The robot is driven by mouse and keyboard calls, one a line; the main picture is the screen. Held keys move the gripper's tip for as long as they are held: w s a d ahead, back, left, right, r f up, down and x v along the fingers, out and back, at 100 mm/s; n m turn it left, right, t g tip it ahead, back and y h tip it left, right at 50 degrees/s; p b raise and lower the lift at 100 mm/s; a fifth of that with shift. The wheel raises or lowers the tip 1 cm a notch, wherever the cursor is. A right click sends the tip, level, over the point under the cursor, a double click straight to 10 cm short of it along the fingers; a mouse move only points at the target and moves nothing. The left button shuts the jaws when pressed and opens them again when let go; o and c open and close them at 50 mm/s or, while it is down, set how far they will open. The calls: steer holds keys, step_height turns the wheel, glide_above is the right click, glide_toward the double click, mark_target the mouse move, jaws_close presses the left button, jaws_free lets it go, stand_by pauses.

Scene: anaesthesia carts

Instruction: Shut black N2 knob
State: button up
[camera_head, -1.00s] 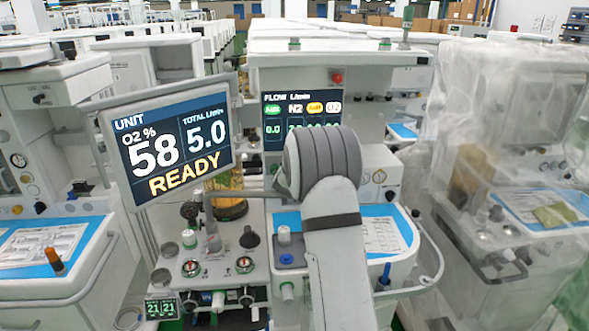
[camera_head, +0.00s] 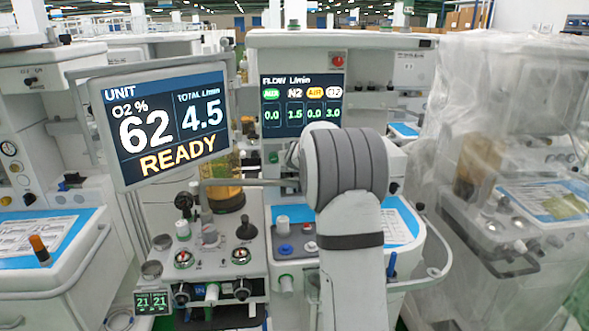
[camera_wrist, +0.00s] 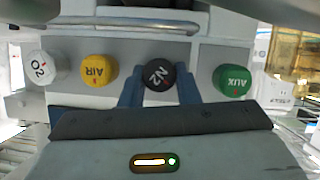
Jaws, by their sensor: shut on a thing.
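The black N2 knob (camera_wrist: 157,76) sits on the pale panel in the wrist view, between the yellow AIR knob (camera_wrist: 99,71) and the green AUX knob (camera_wrist: 232,79). The blue fingers of my gripper (camera_wrist: 158,88) are shut on it, one on each side. Its N2 marking looks tilted. The white O2 knob (camera_wrist: 47,68) is at the far left. In the head view my arm hides the gripper and the knobs. The flow display (camera_head: 301,101) there reads N2 1.5, O2 3.0, AUX and AIR 0.0. The unit screen (camera_head: 160,124) reads O2 62%, total 4.5, READY.
A metal rail (camera_wrist: 137,25) runs along the panel beyond the knobs. In the head view, a plastic-covered cart (camera_head: 480,180) stands close on the right and another cart (camera_head: 40,240) on the left. Control knobs (camera_head: 240,256) crowd the console front.

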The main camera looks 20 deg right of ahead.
steer(key=f+m+b, duration=0.1)
steer(key=b, duration=0.4)
steer(key=shift+y+b, duration=0.4)
steer(key=m+y+b, duration=0.1)
steer(key=b, duration=0.5)
steer(key=shift+d+m+t, duration=0.15)
steer(key=shift+m+t, duration=0.15)
steer(key=m+y+b, duration=0.1)
steer(key=m+b, duration=0.1)
steer(key=b, duration=0.3)
steer(key=shift+d+t+b, duration=0.1)
steer(key=shift+t+b, duration=0.2)
steer(key=shift+b, duration=0.05)
steer(key=shift+r+m+y+b, duration=0.25)
steer(key=shift+m+y+b, duration=0.45)
steer(key=shift+b, duration=0.4)
steer(key=o, duration=1)
steer(key=shift+r, duration=0.15)
steer(key=shift+s, duration=0.1)
